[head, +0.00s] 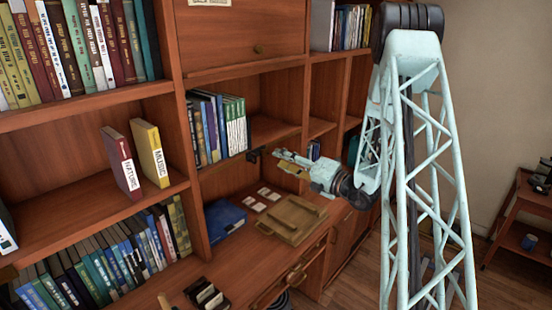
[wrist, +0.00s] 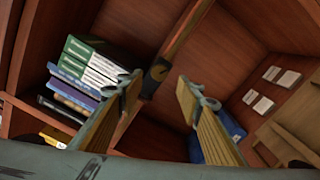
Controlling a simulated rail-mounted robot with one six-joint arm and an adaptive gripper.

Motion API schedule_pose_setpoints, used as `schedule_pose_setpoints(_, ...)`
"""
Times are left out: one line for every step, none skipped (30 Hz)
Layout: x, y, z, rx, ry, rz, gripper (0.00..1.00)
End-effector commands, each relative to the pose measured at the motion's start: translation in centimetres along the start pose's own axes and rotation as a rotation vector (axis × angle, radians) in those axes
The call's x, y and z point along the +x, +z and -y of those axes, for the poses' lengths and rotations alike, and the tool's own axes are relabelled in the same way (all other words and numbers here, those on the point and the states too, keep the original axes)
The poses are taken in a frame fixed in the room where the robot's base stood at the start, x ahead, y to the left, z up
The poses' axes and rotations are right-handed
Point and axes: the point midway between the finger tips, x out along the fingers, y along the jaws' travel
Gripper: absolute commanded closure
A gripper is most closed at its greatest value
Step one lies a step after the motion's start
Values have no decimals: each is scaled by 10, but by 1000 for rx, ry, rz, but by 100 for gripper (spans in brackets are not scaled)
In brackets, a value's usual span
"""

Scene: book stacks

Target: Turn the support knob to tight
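The support knob (wrist: 157,72) is a dark piece with a small round centre on the front edge of a wooden shelf. In the head view a dark fitting (head: 254,155) shows at that shelf edge, just left of my gripper (head: 281,161). In the wrist view my gripper (wrist: 165,90) is open, with one finger on each side of the knob in the picture. Nothing is between the fingers, and they look apart from the knob. I cannot read the knob's setting.
Green, white and blue books (head: 216,128) stand on the shelf left of the knob. Below are a blue box (head: 224,219), small white cards (head: 262,197) and a wooden tray (head: 291,220) on the desk surface. NATURE (head: 127,172) and MUSIC (head: 151,154) books stand further left.

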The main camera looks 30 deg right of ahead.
Motion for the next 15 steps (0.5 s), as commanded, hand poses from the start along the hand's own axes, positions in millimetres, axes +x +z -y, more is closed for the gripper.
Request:
schedule_pose_setpoints(-7,1,0,1,-1,2,67)
schedule_pose_setpoints(-10,1,0,1,-1,2,67)
schedule_pose_setpoints(-15,1,0,1,0,2,67)
schedule_pose_setpoints(-18,1,0,1,0,2,67)
schedule_pose_setpoints(-21,1,0,1,0,2,67)
schedule_pose_setpoints(-25,1,0,1,0,2,67)
schedule_pose_setpoints(-28,1,0,1,0,2,67)
schedule_pose_setpoints(-30,1,0,1,0,2,67)
schedule_pose_setpoints(-33,1,0,0,0,2,67)
schedule_pose_setpoints(-35,1,0,0,0,1,67)
schedule_pose_setpoints(-37,1,0,0,1,1,67)
schedule_pose_setpoints(-40,1,0,0,1,1,67)
schedule_pose_setpoints(-41,1,0,0,1,1,67)
schedule_pose_setpoints(-42,1,0,0,1,1,67)
schedule_pose_setpoints(-44,1,0,0,1,1,67)
